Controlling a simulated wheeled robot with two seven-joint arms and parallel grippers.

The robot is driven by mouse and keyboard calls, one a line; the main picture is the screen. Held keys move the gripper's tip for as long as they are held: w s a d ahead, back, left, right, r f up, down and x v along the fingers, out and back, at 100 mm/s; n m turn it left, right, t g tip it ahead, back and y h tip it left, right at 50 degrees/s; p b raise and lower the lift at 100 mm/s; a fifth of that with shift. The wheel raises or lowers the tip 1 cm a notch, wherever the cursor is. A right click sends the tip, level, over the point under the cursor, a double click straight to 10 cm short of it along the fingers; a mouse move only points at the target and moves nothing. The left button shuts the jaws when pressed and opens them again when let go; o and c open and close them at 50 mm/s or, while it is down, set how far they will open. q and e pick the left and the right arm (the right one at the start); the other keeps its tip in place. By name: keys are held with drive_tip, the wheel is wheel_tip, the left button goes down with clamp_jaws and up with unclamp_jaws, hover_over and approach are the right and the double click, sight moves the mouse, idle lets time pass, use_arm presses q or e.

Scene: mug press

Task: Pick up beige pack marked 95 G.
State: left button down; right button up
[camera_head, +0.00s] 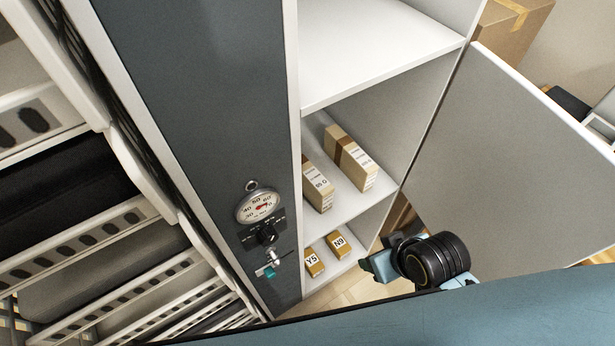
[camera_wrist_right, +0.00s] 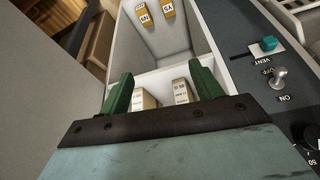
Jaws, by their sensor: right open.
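Two beige packs with brown bands stand side by side on the middle shelf of the open cabinet. In the head view, the left pack (camera_head: 318,184) and the right pack (camera_head: 351,158) carry white labels ending in G; the numbers are too small to read surely. In the wrist view, the right pack (camera_wrist_right: 147,101) and the left pack (camera_wrist_right: 182,92) show beyond the fingers, partly hidden by the gripper. My right gripper (camera_wrist_right: 163,90) is open and empty, its green fingers apart, facing the shelf. In the head view my right wrist is outside the cabinet, low and right of the packs.
Small boxes marked Y5 (camera_head: 314,263) and N9 (camera_head: 340,244) sit on the shelf below. The open cabinet door (camera_head: 510,150) stands to the right. A panel with a gauge (camera_head: 258,206) and switches is left. The upper shelf (camera_head: 370,45) is empty.

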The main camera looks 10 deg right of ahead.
drive_tip(key=w+a+r+n+t+y, duration=0.15)
drive_tip(key=w+a+t, duration=0.25)
drive_tip(key=w, duration=0.5)
drive_tip(key=t+y, duration=0.2)
drive_tip(key=t, duration=0.1)
approach(307, 168)
drive_tip(key=b+x, duration=0.2)
drive_tip(key=x, duration=0.2)
drive_tip(key=shift+w+a+f, duration=0.15)
drive_tip(key=shift+w+f, duration=0.05)
drive_tip(key=shift+w+a+f, duration=0.2)
drive_tip(key=shift+w+f, duration=0.05)
drive_tip(key=shift+w, duration=0.15)
drive_tip(key=shift+w+a+f+b, duration=0.1)
drive_tip(key=shift+w+f+b, duration=0.05)
drive_tip(key=shift+w+b, duration=0.2)
drive_tip(key=b+x, duration=0.1)
drive_tip(key=x, duration=0.3)
drive_tip(key=shift+f+b, duration=0.1)
drive_tip(key=shift+b, duration=0.25)
drive_tip(key=shift+w, duration=0.1)
drive_tip(key=c, duration=0.9)
use_arm(q)
drive_tip(key=a+f, duration=0.4)
drive_tip(key=shift+w+a+f+y, duration=0.15)
drive_tip(key=shift+a+y, duration=0.2)
drive_tip(key=shift+y, duration=0.05)
use_arm(e)
drive_tip(key=c, duration=0.5)
